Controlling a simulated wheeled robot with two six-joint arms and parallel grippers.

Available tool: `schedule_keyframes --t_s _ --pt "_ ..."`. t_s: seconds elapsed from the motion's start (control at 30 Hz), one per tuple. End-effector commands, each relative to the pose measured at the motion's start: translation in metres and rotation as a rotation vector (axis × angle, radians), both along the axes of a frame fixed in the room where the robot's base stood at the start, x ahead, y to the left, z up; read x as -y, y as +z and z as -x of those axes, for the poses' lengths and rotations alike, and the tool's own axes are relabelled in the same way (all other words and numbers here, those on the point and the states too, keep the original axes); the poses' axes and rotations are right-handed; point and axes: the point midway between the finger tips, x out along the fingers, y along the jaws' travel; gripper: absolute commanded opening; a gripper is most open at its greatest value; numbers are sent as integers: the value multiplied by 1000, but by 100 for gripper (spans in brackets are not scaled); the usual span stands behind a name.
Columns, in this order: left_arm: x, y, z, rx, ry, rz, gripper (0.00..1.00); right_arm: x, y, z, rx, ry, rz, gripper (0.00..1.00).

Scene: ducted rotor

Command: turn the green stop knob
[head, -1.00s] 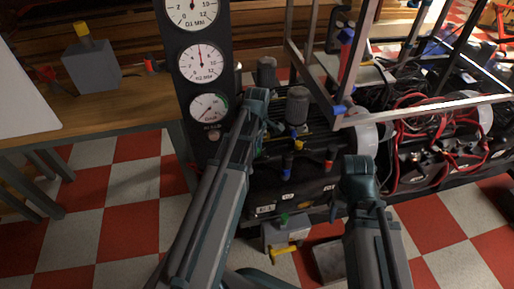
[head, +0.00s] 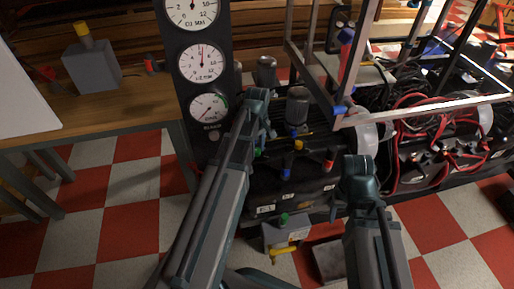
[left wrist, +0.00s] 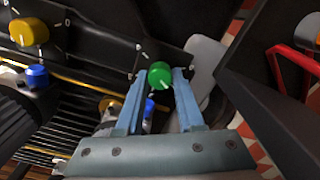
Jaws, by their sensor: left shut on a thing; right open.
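The green stop knob (left wrist: 160,74) is round with a white pointer line and sits on a black panel in the left wrist view. My left gripper (left wrist: 158,88) has its two blue fingers on either side of it and is shut on it. In the head view my left gripper (head: 266,128) is at the left end of the black machine, below the gauges, and mostly hides the knob. A small piece of green shows beside the fingers. My right gripper (head: 360,165) is open and empty in front of the machine.
A yellow knob (left wrist: 29,32) and a blue knob (left wrist: 37,77) sit left of the green one. A gauge column (head: 204,62) stands close beside my left arm. A metal frame (head: 420,110) rises at right. A grey box (head: 285,233) with green and yellow handles stands below.

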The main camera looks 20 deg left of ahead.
Motion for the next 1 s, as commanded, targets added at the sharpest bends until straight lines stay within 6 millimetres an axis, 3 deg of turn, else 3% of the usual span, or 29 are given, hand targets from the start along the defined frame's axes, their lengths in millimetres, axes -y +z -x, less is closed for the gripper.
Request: schedule_keyframes --t_s 0.3,0.33,0.5,1.0 --pt "0 0 0 0 0 0 0 0 0 0 0 0 0 62" --pt "0 0 0 0 0 0 40 0 0 0 0 0 0 62" --pt "0 0 0 0 0 0 67 0 0 0 0 0 0 62" --pt "0 10 0 0 1 0 67 0 9 0 0 -1 1 62"
